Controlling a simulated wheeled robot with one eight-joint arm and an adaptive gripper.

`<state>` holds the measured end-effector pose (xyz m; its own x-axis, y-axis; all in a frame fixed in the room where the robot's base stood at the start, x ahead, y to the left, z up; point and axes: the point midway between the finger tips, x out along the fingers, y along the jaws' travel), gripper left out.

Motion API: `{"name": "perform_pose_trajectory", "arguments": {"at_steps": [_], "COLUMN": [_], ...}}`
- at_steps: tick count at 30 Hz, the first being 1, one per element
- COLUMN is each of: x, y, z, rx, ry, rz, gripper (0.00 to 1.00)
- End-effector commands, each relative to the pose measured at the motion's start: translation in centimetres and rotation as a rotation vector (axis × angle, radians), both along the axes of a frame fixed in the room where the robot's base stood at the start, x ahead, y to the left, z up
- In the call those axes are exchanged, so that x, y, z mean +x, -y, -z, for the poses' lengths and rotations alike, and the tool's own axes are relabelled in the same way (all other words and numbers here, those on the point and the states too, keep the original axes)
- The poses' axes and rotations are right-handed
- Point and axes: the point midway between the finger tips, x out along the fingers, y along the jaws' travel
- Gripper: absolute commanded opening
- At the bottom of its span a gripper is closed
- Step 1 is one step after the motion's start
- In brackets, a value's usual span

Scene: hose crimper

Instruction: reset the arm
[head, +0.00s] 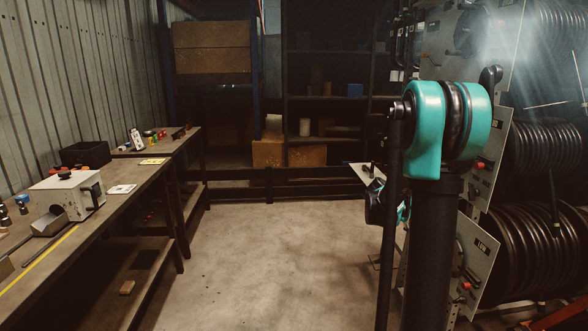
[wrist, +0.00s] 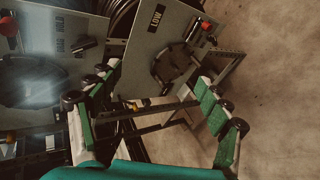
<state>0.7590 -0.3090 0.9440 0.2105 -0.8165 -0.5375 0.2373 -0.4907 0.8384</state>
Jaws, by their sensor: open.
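My gripper (wrist: 158,78) is open in the wrist view, its two green-padded fingers spread apart with nothing between them. A grey panel marked LOW (wrist: 150,42) lies beyond the fingertips in that view; I cannot tell how far. In the head view my arm stands upright at right of centre with a teal joint on top. Part of my gripper (head: 385,207) shows low beside the dark arm link, and the rest is hidden behind it.
A workbench (head: 50,258) along the left wall carries a pale crimper-like box (head: 70,192), a black bin (head: 86,154) and small parts. Hose reels (head: 520,250) with grey panels stand close on the right. Dark shelves (head: 325,110) are at the back. The middle floor (head: 265,255) is clear.

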Motion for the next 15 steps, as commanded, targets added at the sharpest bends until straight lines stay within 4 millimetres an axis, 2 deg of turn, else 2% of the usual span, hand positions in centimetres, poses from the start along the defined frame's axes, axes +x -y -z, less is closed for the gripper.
{"name": "perform_pose_trajectory", "arguments": {"at_steps": [1,8,15], "x": [-1.8,-9.2,-17.6], "y": [-1.6,-9.1,-17.5], "z": [0.4,3.6,7.2], "rx": [0.06,0.363,0.684], "ry": [0.023,0.129,0.21], "rz": [-0.001,0.016,0.058], "gripper": [0.78,0.78,0.78]}}
